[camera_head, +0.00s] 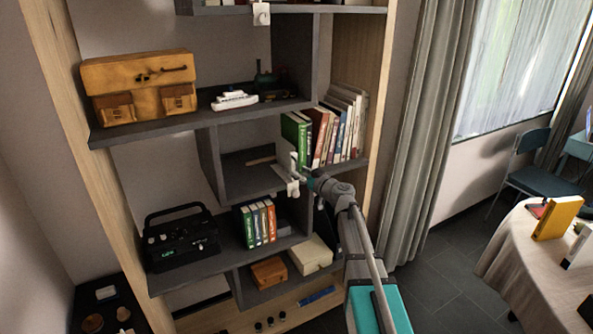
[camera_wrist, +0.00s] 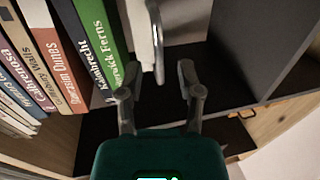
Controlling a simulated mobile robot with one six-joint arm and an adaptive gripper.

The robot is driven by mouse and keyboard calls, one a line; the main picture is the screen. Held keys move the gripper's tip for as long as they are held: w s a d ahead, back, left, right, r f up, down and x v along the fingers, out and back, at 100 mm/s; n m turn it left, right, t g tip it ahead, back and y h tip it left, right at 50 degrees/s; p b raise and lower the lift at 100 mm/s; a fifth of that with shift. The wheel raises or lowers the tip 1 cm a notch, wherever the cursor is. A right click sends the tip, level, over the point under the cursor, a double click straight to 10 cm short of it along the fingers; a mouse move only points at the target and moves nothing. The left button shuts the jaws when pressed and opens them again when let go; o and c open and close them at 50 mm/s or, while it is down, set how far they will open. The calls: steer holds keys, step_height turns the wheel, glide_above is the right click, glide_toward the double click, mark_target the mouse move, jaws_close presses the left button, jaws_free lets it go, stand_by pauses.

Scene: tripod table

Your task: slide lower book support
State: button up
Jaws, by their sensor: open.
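The lower book support is a white piece (camera_head: 291,184) on the middle shelf, left of the row of books. In the wrist view the white support (camera_wrist: 143,32) stands just right of the green book (camera_wrist: 100,32), and its rounded end reaches toward the space between my fingertips. My gripper (camera_wrist: 157,82) is open, one finger on each side of that end's line. In the head view my gripper (camera_head: 304,174) is at the shelf's front, close to the support. I cannot tell whether a finger touches it.
Another white support (camera_head: 261,14) is on the shelf above. Several books (camera_head: 342,125) lean right of the lower support. The shelf left of it holds a small flat brown item (camera_head: 261,160) and is otherwise bare, up to a dark divider (camera_head: 209,165).

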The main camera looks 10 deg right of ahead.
steer(key=shift+x, duration=1.35)
jaws_close()
